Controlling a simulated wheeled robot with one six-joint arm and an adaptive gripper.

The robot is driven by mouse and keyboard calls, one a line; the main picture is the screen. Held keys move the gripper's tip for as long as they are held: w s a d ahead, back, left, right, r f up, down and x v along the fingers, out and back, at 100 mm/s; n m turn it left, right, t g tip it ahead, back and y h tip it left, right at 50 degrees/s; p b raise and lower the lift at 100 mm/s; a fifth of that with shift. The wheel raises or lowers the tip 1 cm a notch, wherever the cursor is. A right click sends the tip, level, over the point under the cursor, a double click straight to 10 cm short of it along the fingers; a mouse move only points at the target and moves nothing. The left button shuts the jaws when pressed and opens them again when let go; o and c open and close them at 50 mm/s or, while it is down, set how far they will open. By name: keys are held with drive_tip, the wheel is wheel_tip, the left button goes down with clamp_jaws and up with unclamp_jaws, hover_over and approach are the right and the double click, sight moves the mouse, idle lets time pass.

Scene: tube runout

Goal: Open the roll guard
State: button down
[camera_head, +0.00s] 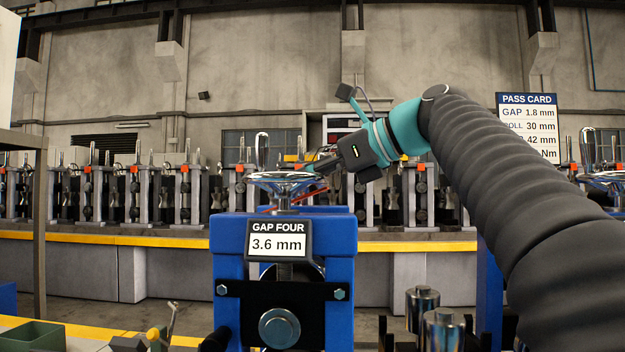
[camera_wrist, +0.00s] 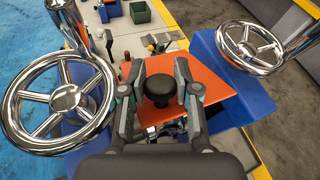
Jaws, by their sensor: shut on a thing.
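The roll guard appears as an orange plate (camera_wrist: 215,98) between two blue stands in the wrist view. A round black knob (camera_wrist: 160,84) stands up from it. My gripper (camera_wrist: 159,68) has one finger on each side of the knob and is shut on it. In the head view my gripper (camera_head: 322,166) reaches in from the right, behind the chrome handwheel of the near stand. The guard is mostly hidden there by the blue stand (camera_head: 340,236), and the knob cannot be made out.
Chrome handwheels stand close on the left (camera_wrist: 66,97) and right (camera_wrist: 250,45) of my gripper. A display (camera_head: 279,241) reads "GAP FOUR 3.6 mm". A pass card (camera_head: 527,127) hangs at right.

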drive_tip(key=shift+a+r, duration=0.15)
drive_tip(key=shift+r, duration=0.05)
idle(0.3)
drive_tip(key=c, duration=1.1)
unclamp_jaws()
drive_tip(key=v, duration=1.2)
drive_tip(key=shift+r, duration=0.15)
